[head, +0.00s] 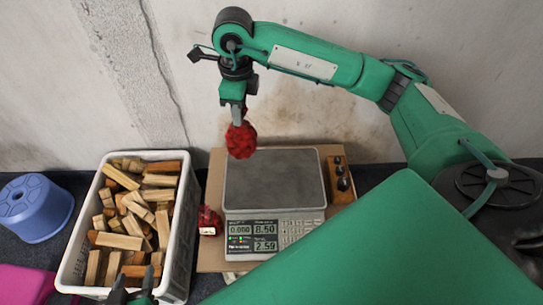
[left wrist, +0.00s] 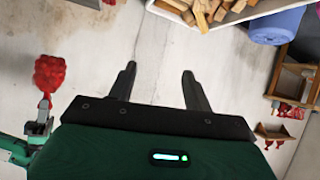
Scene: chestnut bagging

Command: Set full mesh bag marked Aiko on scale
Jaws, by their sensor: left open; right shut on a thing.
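A full red mesh bag (head: 241,141) hangs from my right gripper (head: 238,113), in the air above the back left edge of the scale (head: 272,180). It also shows in the left wrist view (left wrist: 50,76), where my right gripper (left wrist: 42,118) is shut on its end. No name can be read on the bag. The scale's grey plate is bare and its display (head: 252,230) is lit. My left gripper (head: 131,290) is at the bottom edge, by the front of the crate. In the left wrist view its fingers (left wrist: 160,80) are apart and empty.
A white crate (head: 185,225) of wood pieces stands left of the scale. A small red item (head: 209,221) lies between them. A wooden block with metal weights (head: 342,184) stands right of the scale. A blue stool (head: 36,207) is far left. The wall is close behind.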

